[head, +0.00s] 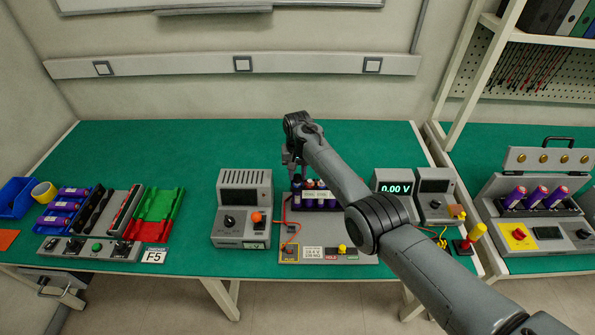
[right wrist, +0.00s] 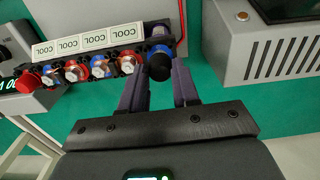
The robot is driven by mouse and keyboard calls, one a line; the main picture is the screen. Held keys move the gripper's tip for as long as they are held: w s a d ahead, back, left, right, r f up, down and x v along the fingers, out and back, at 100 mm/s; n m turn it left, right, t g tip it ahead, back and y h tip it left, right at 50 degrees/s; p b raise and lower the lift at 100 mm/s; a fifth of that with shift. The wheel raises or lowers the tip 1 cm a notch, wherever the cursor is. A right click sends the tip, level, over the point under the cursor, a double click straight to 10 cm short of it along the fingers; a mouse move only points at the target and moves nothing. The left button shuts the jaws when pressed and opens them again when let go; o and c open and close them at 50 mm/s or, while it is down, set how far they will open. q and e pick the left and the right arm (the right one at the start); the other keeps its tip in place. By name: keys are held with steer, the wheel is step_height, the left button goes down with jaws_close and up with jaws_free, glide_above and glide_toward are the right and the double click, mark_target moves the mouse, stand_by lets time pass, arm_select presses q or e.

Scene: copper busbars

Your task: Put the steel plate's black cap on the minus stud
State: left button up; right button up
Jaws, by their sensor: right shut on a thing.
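My right gripper (right wrist: 161,74) is shut on the black cap (right wrist: 160,67), a dark round piece between its fingertips. The cap is at the right end of the row of cells in the right wrist view. A blue ring shows just behind it. I cannot tell whether the cap touches what is under it, and the minus stud is not clearly visible. In the head view my right gripper (head: 291,158) is above the left end of the cell pack (head: 328,203); the cap is too small to make out there. My left gripper is not in view.
The pack shows a red end piece (right wrist: 27,81) and COOL labels (right wrist: 97,41) in the right wrist view. A grey instrument (head: 243,207) stands left of the pack, a 0.00 V meter (head: 396,188) right. A front panel (head: 322,254) carries coloured parts. Green bench is clear behind.

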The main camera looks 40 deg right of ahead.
steer(key=shift+f+b, duration=0.3)
steer(key=shift+f, duration=0.35)
steer(key=shift+f, duration=0.2)
steer(key=o, duration=0.9)
